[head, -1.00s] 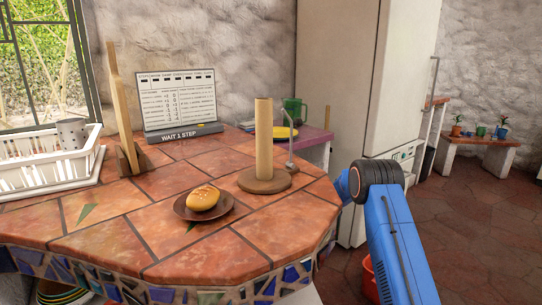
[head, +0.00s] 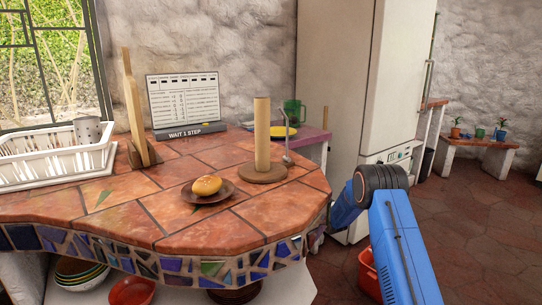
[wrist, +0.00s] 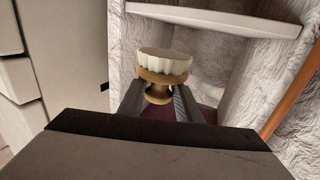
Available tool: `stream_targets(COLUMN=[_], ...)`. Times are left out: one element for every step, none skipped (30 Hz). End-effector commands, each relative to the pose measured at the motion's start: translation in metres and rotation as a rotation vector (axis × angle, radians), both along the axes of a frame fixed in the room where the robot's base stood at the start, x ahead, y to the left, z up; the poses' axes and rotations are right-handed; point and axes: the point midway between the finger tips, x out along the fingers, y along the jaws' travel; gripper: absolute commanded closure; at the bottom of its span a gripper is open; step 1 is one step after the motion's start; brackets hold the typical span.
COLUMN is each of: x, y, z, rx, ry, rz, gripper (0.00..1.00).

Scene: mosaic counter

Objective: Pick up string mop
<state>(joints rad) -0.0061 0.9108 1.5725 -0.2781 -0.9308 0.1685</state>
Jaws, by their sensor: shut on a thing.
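In the wrist view, a pale, ridged, round head on a tan wooden collar and knob (wrist: 163,66) shows between the fingers; I take it to be the string mop. My gripper (wrist: 157,100) is shut on its narrow wooden part. The rest of the mop is hidden below the gripper. In the head view my blue arm reaches past the right end of the counter, and neither the gripper nor the held mop can be made out there.
The tiled counter (head: 225,232) holds a bun (head: 206,185) on a brown plate, a paper-towel post (head: 262,135) and a white dish rack (head: 50,165). A tall fridge (head: 335,75) stands behind. A red bucket (head: 368,272) is on the floor by my arm. Floor at right is open.

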Motion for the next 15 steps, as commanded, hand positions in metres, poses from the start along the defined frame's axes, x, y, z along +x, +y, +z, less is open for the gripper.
stream_targets(x=[-0.008, -0.013, -0.020, -0.026, -0.033, -0.042, -0.051, -0.060, -0.074, -0.085, -0.097, -0.113, -0.126, -0.139, -0.156], y=[-0.001, -0.002, -0.002, -0.003, -0.004, -0.005, -0.006, -0.007, -0.009, -0.011, -0.013, -0.016, -0.018, -0.020, -0.023], z=[-0.009, -0.014, -0.021, -0.027, -0.033, -0.041, -0.048, -0.056, -0.066, -0.075, -0.083, -0.093, -0.100, -0.106, -0.115], rx=[0.001, 0.001, 0.000, 0.000, 0.001, 0.001, 0.001, 0.001, 0.001, 0.001, 0.000, 0.000, 0.000, -0.001, 0.000], ry=[0.002, 0.003, 0.003, 0.004, 0.004, 0.004, 0.005, 0.005, 0.006, 0.006, 0.007, 0.007, 0.007, 0.007, 0.007], rz=[-0.003, -0.005, -0.007, -0.009, -0.012, -0.016, -0.020, -0.024, -0.031, -0.038, -0.045, -0.054, -0.062, -0.070, -0.081], gripper=[0.92, 0.92, 0.92, 0.92, 0.92, 0.92, 0.92, 0.92, 0.92, 0.92, 0.92, 0.92, 0.92, 0.92, 0.92])
